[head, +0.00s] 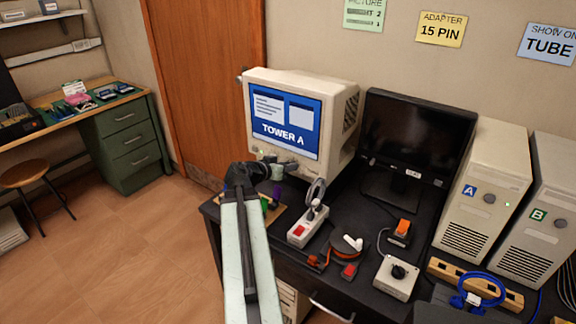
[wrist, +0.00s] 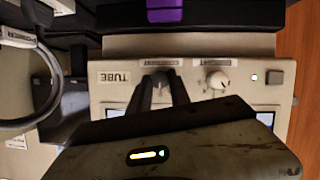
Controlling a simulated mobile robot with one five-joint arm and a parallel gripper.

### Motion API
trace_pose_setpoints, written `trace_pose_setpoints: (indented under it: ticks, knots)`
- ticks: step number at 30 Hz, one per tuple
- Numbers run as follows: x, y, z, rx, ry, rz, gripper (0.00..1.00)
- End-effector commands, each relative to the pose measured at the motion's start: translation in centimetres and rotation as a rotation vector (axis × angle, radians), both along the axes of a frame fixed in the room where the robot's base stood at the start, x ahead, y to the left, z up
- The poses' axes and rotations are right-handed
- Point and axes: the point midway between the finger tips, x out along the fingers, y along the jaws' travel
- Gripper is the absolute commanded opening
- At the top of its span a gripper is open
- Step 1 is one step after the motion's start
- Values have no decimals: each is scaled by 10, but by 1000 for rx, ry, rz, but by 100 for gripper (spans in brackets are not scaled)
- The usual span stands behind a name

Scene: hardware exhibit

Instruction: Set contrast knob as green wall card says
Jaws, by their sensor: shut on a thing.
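The green wall card (head: 364,14) is at the top of the head view, cut off by the frame edge. It reads "PICTURE", with a 2 and a 1 on lines below; the words there are hard to read. The tube monitor (head: 318,88) shows "TOWER A" on a blue screen. In the wrist view its front panel (wrist: 110,95) carries a "TUBE" label. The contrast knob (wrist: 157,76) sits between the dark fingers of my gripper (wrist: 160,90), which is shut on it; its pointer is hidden. My gripper also shows at the monitor's lower front in the head view (head: 266,170).
A pale brightness knob (wrist: 217,80) sits close beside, right of my fingers in the wrist view. A dark flat monitor (head: 416,130), two beige towers (head: 482,195) and a switch box (head: 308,228) crowd the black desk. Floor (head: 130,240) at left is clear.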

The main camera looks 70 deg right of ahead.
Motion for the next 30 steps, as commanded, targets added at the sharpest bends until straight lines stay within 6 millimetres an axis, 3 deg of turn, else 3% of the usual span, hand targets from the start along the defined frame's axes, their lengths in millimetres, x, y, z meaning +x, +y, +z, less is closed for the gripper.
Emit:
trace_pose_setpoints:
  ticks: [18, 19, 21, 30]
  knots:
    - [-2, 1, 0, -8, -38, -4, 0]
    - [-2, 1, 0, -8, -38, -4, 29]
    - [-2, 1, 0, -8, -38, -4, 45]
    - [-2, 1, 1, -9, -37, -2, 45]
